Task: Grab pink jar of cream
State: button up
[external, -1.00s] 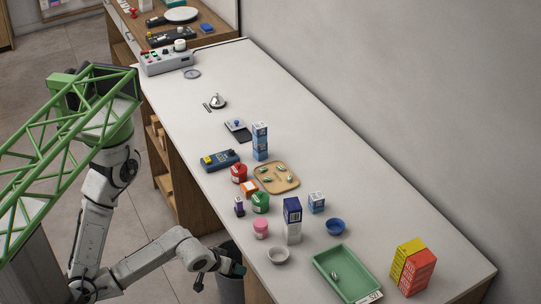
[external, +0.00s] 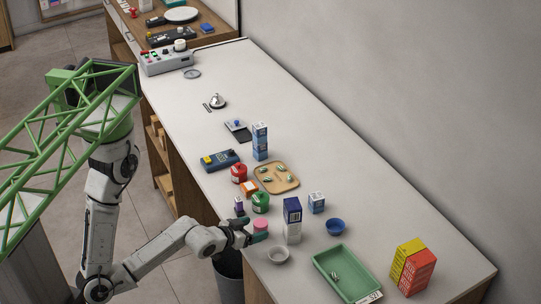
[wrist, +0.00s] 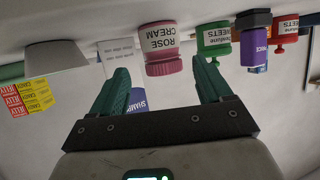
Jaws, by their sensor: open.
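The pink jar of cream (external: 260,225) stands near the front edge of the counter, its lower part hidden by my gripper in the external view. In the wrist view the jar (wrist: 158,45), labelled "ROSE CREAM", appears upside down, ahead of and between my fingers. My gripper (external: 252,233) is open and empty at the counter's edge, close to the jar. In the wrist view my two green fingers (wrist: 163,85) are spread apart, with the jar beyond their tips. I cannot tell whether a finger touches it.
A green jar (external: 260,202), a small purple bottle (external: 239,206) and an orange box (external: 249,189) stand behind the jar. A dark blue box (external: 292,210) is to its right. A grey bowl (external: 278,255) and a green tray (external: 341,276) lie nearer the front.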

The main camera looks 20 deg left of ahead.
aim_at(264, 224)
jog(key=shift+a+p+x, duration=0.2)
jog(key=shift+p+x, duration=0.35)
jog(key=shift+x, duration=2.55)
jog(key=shift+w, duration=0.15)
jog(key=c, duration=1.1)
